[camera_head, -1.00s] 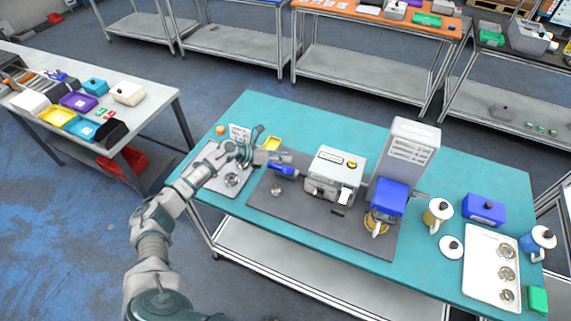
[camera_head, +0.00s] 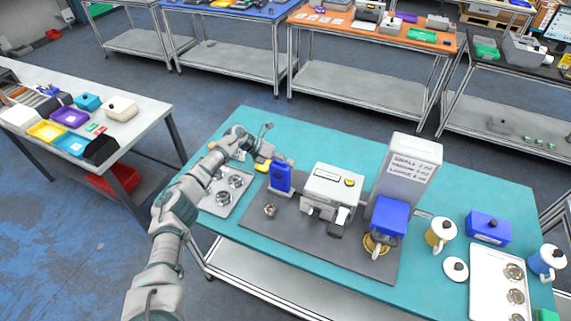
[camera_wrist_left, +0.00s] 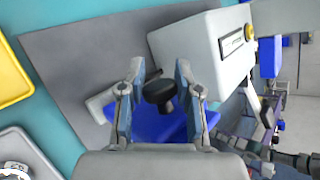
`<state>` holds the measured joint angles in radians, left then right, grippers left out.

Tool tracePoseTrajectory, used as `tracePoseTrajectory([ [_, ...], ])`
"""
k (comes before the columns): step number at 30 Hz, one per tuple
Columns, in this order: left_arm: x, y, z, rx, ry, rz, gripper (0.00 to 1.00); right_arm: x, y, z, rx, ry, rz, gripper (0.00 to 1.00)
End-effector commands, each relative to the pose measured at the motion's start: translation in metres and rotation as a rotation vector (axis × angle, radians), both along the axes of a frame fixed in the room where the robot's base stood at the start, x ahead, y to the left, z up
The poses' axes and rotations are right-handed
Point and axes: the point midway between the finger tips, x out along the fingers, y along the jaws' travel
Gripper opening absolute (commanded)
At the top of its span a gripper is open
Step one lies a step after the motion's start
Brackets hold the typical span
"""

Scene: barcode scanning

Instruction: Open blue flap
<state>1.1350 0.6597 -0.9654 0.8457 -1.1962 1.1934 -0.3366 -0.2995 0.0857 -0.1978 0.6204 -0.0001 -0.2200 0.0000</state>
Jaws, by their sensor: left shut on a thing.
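The blue flap (camera_head: 280,178) stands tilted up at the left side of the white machine (camera_head: 335,182) in the head view. In the left wrist view the blue flap (camera_wrist_left: 160,127) lies behind the fingers, partly hidden by them. Its black knob (camera_wrist_left: 159,91) sits between the two fingers. My left gripper (camera_head: 283,161) is at the upper part of the flap, largely hidden behind it in the head view. In the wrist view the left gripper (camera_wrist_left: 158,82) is shut on the knob. My right gripper is not in view.
The machine rests on a dark grey mat (camera_head: 310,236) on a teal table (camera_head: 350,145). A metal tray (camera_head: 215,205) and a yellow dish (camera_head: 262,164) are close to my left arm. A tall white dispenser (camera_head: 412,165) and a blue-topped machine (camera_head: 390,214) stand to the right.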

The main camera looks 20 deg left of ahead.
Motion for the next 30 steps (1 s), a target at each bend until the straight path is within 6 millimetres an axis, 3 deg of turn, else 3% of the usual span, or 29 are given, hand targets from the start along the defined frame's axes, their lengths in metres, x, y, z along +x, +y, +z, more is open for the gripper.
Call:
tracePoseTrajectory([
  [16,0.0001,0.0039,-0.0083,0.011,0.002,0.009,0.0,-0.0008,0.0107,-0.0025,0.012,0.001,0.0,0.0],
  [17,0.0,0.0038,-0.0085,0.011,0.002,0.009,0.4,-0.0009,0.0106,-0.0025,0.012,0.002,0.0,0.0],
  [19,-0.0004,0.0035,-0.0085,0.011,0.002,0.007,0.57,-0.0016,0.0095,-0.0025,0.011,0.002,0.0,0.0],
  [30,-0.0024,0.005,-0.001,0.007,-0.002,0.004,0.57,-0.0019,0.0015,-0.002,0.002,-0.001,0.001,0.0],
])
